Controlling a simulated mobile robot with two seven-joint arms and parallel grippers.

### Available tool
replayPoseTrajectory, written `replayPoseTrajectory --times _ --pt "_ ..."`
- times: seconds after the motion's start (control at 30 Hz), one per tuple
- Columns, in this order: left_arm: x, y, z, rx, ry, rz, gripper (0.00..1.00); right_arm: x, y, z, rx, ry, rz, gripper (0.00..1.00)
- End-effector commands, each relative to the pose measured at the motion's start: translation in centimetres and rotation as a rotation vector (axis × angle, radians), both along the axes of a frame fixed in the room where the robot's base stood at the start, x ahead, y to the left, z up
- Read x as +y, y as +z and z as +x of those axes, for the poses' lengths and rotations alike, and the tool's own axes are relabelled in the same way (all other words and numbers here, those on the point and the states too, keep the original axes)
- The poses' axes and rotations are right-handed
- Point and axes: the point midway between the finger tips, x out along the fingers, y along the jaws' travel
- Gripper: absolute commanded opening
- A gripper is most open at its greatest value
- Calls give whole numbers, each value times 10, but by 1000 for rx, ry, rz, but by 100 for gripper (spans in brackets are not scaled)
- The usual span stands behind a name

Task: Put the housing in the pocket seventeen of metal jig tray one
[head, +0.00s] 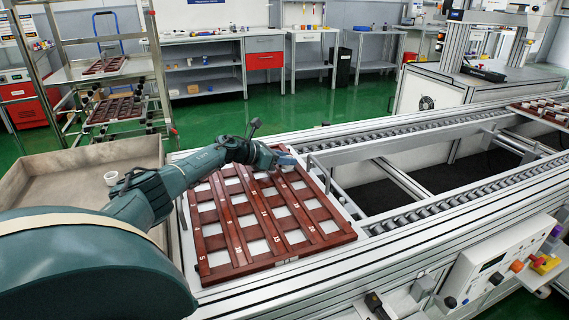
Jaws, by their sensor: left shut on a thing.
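The metal jig tray (241,270) is a red-brown grid with white-floored pockets and white numbers, lying on the near conveyor. My left gripper (287,160) is over the tray's far end, close to the far pockets of the right-hand numbered column. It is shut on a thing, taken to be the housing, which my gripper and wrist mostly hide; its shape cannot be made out. Whether it touches the tray cannot be told. The visible tray pockets look empty. My right gripper is not in view.
A grey bin (40,170) at the left holds a small white ring-shaped part (111,177). Another tray with parts (545,110) sits far right on the conveyor. A control panel (500,265) stands at the right front. A metal rack (105,70) is behind the bin.

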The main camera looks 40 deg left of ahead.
Motion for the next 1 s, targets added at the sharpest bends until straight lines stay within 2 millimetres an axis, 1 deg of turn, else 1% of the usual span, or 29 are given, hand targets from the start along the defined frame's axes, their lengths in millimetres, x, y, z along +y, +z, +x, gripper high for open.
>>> replayPoseTrajectory --times 0.03,0.1,0.27,0.3,0.57,0.83,0.93,1.0 --pt "0 -7 0 1 1 -2 10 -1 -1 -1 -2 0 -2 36" --pt "0 -10 0 -1 0 -1 10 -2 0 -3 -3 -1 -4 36" --pt "0 -9 0 -1 0 0 10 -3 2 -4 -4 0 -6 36" --pt "0 -9 0 -1 0 0 32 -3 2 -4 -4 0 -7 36" --pt "0 -9 0 -1 0 0 53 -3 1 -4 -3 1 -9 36" --pt "1 -8 -1 0 0 1 53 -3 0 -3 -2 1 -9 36" --pt "4 -6 -7 0 1 2 53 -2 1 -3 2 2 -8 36" --pt "7 -3 -15 1 1 3 53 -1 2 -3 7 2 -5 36"
